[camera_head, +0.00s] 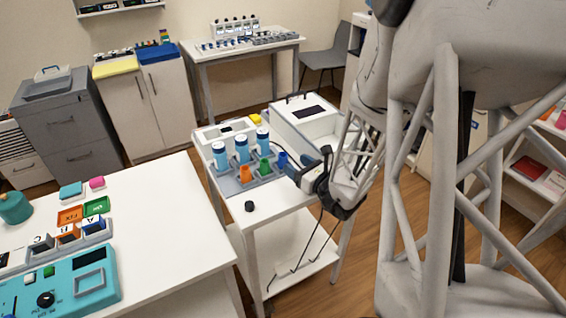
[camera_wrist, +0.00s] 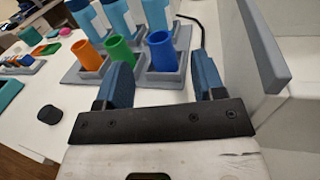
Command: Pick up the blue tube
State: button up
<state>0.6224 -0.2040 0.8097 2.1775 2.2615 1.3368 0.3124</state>
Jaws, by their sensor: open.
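The blue tube (camera_wrist: 161,50) stands upright in a grey rack (camera_wrist: 140,80), at the right end of its front row. It also shows in the head view (camera_head: 282,158). A green tube (camera_wrist: 120,50) and an orange tube (camera_wrist: 88,56) stand to its left in the rack. My gripper (camera_wrist: 163,63) is open, with its two dark blue fingers apart and nothing held. In the wrist view the blue tube appears between the fingers, beyond them. In the head view my gripper (camera_head: 304,172) is just right of the blue tube. I cannot tell whether it touches it.
Several light-blue capped tubes (camera_head: 241,148) stand in the rack's back row. A white box-like device (camera_head: 304,122) stands behind and right. A black cap (camera_head: 249,206) lies on the white cart's (camera_head: 275,203) front left. A dark cable runs beside the rack.

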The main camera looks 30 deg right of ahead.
aim_at(286, 158)
jog(key=shift+w+a, duration=0.2)
jog(key=shift+w, duration=0.45)
jog(key=shift+w, duration=0.1)
jog(key=shift+x, duration=2.5)
jog(key=shift+c, duration=0.2)
jog(key=c, duration=1)
